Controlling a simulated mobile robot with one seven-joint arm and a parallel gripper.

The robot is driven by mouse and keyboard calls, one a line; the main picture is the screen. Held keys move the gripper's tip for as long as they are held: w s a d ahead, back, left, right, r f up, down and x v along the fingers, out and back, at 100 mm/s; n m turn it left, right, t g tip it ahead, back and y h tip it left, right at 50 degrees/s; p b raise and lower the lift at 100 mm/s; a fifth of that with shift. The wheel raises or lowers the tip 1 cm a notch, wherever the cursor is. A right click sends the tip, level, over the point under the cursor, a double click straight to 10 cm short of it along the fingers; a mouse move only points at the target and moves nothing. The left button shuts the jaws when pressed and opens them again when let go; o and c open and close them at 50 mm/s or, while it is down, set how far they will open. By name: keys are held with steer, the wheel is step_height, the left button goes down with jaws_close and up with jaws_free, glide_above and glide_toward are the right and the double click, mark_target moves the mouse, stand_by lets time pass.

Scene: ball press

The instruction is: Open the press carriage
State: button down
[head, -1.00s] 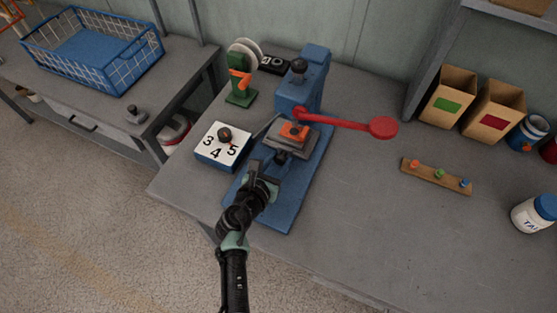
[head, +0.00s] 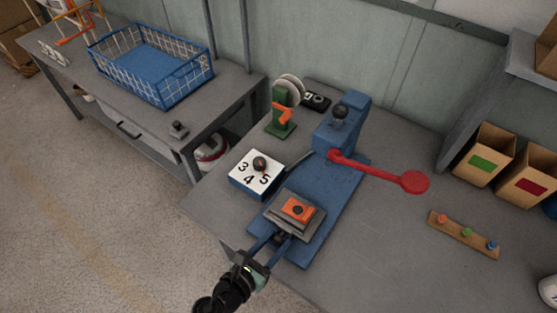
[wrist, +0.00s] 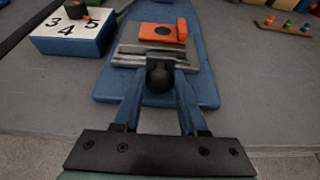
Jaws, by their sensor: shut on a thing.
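The blue press (head: 340,124) stands on the bench, with a long red lever (head: 385,172) reaching out to the right. Its press carriage (head: 312,222), a grey plate with an orange block (head: 298,210) on top, sits at the front end of the blue base, clear of the press head. In the wrist view the carriage (wrist: 128,60) has a dark round knob (wrist: 160,78) on its near side. My gripper (head: 270,243) is shut on this knob, with a blue finger on either side of it. The orange block has a dark round hollow in its top.
A white-topped dial box (head: 255,172) marked 3, 4, 5 stands left of the base. A green stand with a white disc (head: 283,118) is behind it. A wooden strip with coloured pegs (head: 463,235) lies to the right. Bare bench lies between base and strip.

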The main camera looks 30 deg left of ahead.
steer(key=shift+c, duration=2.2)
jaws_free()
steer(key=v, duration=1.3)
steer(key=shift+w, duration=0.1)
